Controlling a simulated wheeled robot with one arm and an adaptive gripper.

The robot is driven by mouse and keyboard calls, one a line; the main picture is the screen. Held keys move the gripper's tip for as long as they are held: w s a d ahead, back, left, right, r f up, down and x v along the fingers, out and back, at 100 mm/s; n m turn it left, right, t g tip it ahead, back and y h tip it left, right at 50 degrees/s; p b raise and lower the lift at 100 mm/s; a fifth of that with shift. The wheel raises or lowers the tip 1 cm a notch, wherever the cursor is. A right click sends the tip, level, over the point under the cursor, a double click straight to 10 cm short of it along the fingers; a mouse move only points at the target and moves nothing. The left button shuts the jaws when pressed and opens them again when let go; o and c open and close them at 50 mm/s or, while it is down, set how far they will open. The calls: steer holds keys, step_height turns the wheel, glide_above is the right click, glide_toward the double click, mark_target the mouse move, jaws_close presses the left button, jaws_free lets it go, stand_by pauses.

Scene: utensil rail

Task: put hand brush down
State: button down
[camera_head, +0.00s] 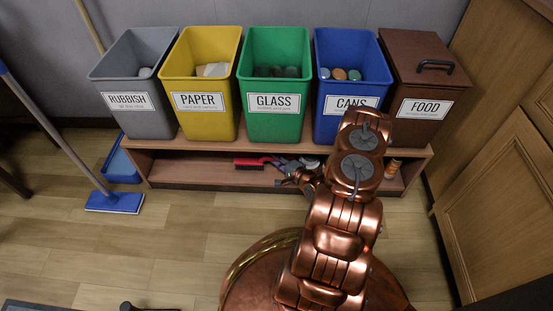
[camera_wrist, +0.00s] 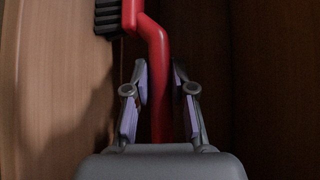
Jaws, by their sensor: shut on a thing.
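The hand brush (camera_head: 250,162) is red with dark bristles. In the head view it is at the low open shelf (camera_head: 200,173) under the bins. My gripper (camera_head: 287,174) reaches into the shelf opening from the right. In the wrist view the red handle (camera_wrist: 160,58) runs between the two fingers of my gripper (camera_wrist: 160,82), which are shut on it. The black bristles (camera_wrist: 107,17) face a wooden board at the left. I cannot tell whether they touch it. Part of the shelf is hidden behind my arm.
Grey rubbish (camera_head: 140,112), yellow paper, green glass, blue cans and brown food (camera_head: 428,75) bins stand on top of the shelf unit. A small orange jar (camera_head: 393,168) stands on the shelf at right. The shelf's left part is clear.

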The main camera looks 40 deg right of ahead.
steer(key=c, duration=0.9)
jaws_free()
steer(key=shift+s, duration=0.15)
steer(key=shift+s+d, duration=0.15)
steer(key=shift+s, duration=0.5)
steer(key=s+r, duration=0.2)
steer(key=s, duration=0.8)
steer(key=shift+d, duration=0.25)
steer(key=shift+s, duration=0.1)
